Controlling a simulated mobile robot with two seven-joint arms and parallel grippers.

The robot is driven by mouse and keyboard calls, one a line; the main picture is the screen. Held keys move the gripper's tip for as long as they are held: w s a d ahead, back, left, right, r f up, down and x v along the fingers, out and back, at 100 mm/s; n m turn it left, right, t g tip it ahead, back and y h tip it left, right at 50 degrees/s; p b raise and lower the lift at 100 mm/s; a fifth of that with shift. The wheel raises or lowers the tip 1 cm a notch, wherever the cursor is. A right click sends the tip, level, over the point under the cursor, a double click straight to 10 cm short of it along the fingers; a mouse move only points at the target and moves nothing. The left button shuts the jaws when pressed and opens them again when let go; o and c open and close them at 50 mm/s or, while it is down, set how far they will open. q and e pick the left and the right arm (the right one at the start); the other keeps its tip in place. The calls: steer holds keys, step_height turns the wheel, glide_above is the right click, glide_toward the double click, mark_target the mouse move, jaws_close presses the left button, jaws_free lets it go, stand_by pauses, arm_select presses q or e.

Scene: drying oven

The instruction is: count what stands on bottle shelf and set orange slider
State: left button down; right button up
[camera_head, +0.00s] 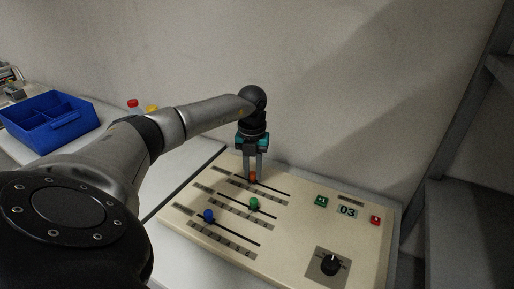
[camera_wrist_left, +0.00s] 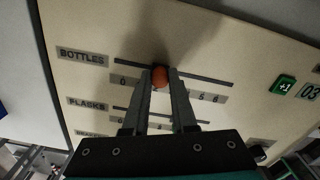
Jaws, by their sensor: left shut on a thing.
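A cream control panel (camera_head: 290,225) carries three slider tracks. The orange slider knob (camera_head: 252,177) is on the top track, and it also shows in the left wrist view (camera_wrist_left: 159,77) on the row labelled BOTTLES (camera_wrist_left: 82,58). My left gripper (camera_head: 253,171) points down from above, shut on the orange knob with a finger on each side. The fingers hide the middle digits of its scale; 0, 5 and 6 show, with the knob between 0 and 5. I cannot make out a bottle shelf. My right gripper is not in view.
A green knob (camera_head: 254,203) and a blue knob (camera_head: 209,216) sit on the lower tracks. A display (camera_head: 347,211) reads 03 between green (camera_head: 321,201) and red (camera_head: 375,220) buttons. A black dial (camera_head: 330,264) is in front. A blue tray (camera_head: 50,121) stands left.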

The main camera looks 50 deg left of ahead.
mark_target(253, 173)
arm_select(q)
steer(key=c, duration=0.7)
jaws_free()
step_height(253, 173, up, 15)
steer(key=p, duration=0.2)
steer(key=shift+r, duration=0.15)
